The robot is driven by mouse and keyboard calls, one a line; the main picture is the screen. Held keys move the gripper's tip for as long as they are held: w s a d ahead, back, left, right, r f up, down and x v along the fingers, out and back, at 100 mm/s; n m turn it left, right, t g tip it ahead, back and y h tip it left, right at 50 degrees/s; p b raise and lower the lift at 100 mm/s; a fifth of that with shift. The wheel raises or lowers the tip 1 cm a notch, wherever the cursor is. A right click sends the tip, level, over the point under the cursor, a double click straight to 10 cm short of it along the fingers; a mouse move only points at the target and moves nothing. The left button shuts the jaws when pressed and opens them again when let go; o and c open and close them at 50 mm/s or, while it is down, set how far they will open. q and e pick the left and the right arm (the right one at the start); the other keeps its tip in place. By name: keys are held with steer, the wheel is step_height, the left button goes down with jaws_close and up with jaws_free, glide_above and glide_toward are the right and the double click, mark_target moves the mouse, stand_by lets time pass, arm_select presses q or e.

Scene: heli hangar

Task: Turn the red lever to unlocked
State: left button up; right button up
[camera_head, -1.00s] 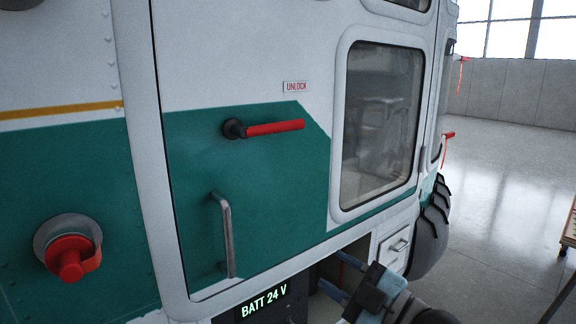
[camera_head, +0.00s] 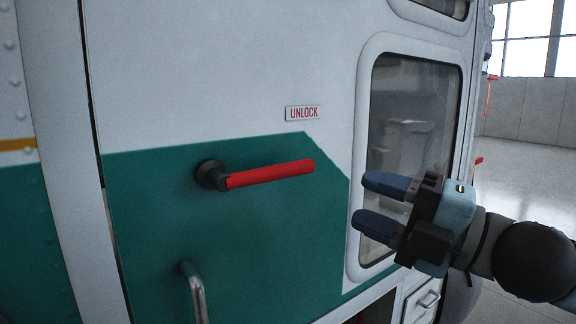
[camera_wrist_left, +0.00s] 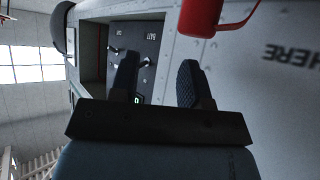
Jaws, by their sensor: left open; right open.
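The red lever (camera_head: 270,173) sticks out to the right from a black pivot on the green part of the helicopter door and lies nearly level, its free end slightly raised. The UNLOCK label (camera_head: 303,113) is above its free end. My right gripper (camera_head: 372,204) is open and empty, to the right of the lever and a little lower, its fingers pointing left and apart from it. My left gripper (camera_wrist_left: 158,82) shows only in the left wrist view, open with nothing between its fingers.
A grey grab handle (camera_head: 195,292) stands on the door below the pivot. The door window (camera_head: 412,120) is behind my right gripper. In the left wrist view, a red fitting (camera_wrist_left: 203,15) is close beyond the fingers, and a recessed switch panel (camera_wrist_left: 135,50) lies behind them.

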mark_target(293, 173)
steer(key=p+x, duration=0.3)
steer(key=x, duration=0.8)
steer(key=shift+w+r, duration=0.1)
steer(key=shift+w+a, duration=0.3)
steer(key=shift+a, duration=0.25)
jaws_close()
